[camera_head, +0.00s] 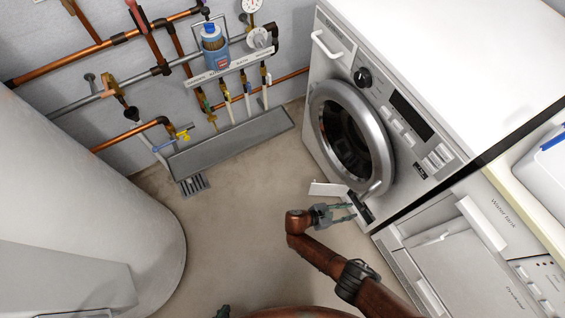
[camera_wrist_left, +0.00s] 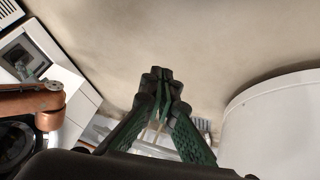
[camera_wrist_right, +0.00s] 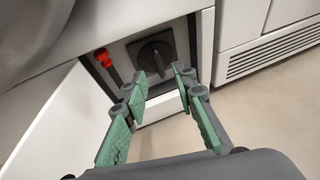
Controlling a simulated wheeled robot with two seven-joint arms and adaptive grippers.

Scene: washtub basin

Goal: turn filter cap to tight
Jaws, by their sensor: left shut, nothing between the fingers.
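The filter cap (camera_wrist_right: 152,64) is a dark round knob with a raised grip bar, upright or nearly so, in a recess low on the washing machine (camera_head: 350,130). My right gripper (camera_wrist_right: 160,80) is open and empty in front of the cap, its fingertips spread to either side of the grip bar in the picture. I cannot tell whether they touch it. In the head view this gripper (camera_head: 346,212) is at the open filter compartment (camera_head: 362,207), and the cap is too small to make out. My left gripper (camera_wrist_left: 160,75) is shut and empty, away from the machine.
A white flap (camera_head: 328,189) hangs open beside the compartment. A red plug (camera_wrist_right: 103,57) sits left of the cap. A second white appliance (camera_head: 450,250) stands to the right. A large white tank (camera_head: 70,180) fills the left. The floor (camera_head: 230,220) between is clear.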

